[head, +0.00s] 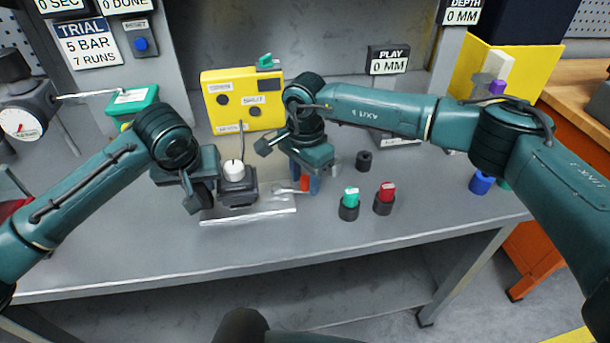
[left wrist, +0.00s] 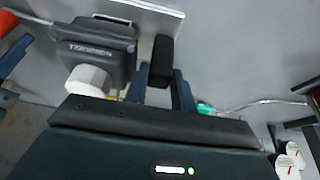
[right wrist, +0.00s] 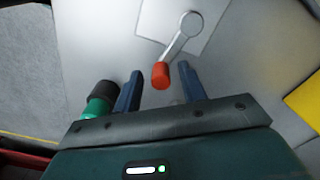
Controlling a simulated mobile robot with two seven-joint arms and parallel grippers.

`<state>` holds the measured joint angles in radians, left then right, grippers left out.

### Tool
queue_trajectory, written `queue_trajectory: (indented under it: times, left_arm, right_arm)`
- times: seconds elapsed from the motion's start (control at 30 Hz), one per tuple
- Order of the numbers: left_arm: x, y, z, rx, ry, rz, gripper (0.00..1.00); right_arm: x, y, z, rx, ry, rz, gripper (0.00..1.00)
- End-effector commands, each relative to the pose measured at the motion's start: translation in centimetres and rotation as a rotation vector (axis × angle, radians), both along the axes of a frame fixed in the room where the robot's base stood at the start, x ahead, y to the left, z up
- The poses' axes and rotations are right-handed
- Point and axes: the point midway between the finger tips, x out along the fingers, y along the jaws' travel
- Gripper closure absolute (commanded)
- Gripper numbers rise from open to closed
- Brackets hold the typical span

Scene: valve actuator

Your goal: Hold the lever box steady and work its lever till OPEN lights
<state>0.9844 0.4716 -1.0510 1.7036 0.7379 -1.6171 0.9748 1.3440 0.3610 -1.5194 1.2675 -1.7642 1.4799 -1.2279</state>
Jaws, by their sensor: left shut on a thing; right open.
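The lever box (head: 238,188) is a dark box with a white cap, on a pale metal plate (head: 250,216). Its lever ends in a red knob (head: 304,184); the metal arm and knob also show in the right wrist view (right wrist: 160,75). My left gripper (head: 204,194) is shut on a black block (left wrist: 162,62) beside the box; whether they join is unclear. My right gripper (right wrist: 158,85) is open, its fingers on either side of the red knob, with gaps visible. The yellow panel (head: 242,118) behind has a SHUT label and dark round lamps; neither looks lit.
A green-capped button (head: 350,196) and a red-capped one (head: 385,192) stand right of my right gripper. A black cylinder (head: 364,161) stands behind them. A gauge (head: 20,122) and a green box (head: 133,100) are at the left. The table's front strip is clear.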

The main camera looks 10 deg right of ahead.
Motion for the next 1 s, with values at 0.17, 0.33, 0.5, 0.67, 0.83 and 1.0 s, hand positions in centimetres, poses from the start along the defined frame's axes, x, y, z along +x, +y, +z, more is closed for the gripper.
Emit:
queue_trajectory:
  times: [0.17, 0.33, 0.5, 0.67, 0.83, 1.0]
  left_arm:
    - [-0.25, 0.04, -0.52, 0.005, 0.012, -0.001, 1.0]
    - [-0.25, 0.04, -0.52, 0.005, 0.012, -0.001, 1.0]
    - [-0.24, 0.04, -0.51, 0.004, 0.012, 0.0, 1.0]
    - [-0.24, 0.05, -0.51, 0.004, 0.012, 0.0, 1.0]
    - [-0.23, 0.07, -0.51, 0.004, 0.012, 0.001, 1.0]
    - [-0.22, 0.08, -0.51, 0.004, 0.012, 0.002, 1.0]
  right_arm:
    - [0.0, 0.0, -0.04, 0.0, 0.0, 0.0, 0.6]
    - [0.0, 0.0, -0.01, 0.0, 0.0, 0.0, 0.74]
    - [0.01, -0.01, 0.0, 0.0, 0.0, 0.0, 0.88]
    - [0.0, -0.01, 0.01, -0.001, 0.001, 0.0, 1.0]
    - [-0.01, -0.03, 0.02, -0.001, 0.001, 0.0, 1.0]
    - [-0.01, -0.03, 0.02, -0.001, 0.001, -0.001, 1.0]
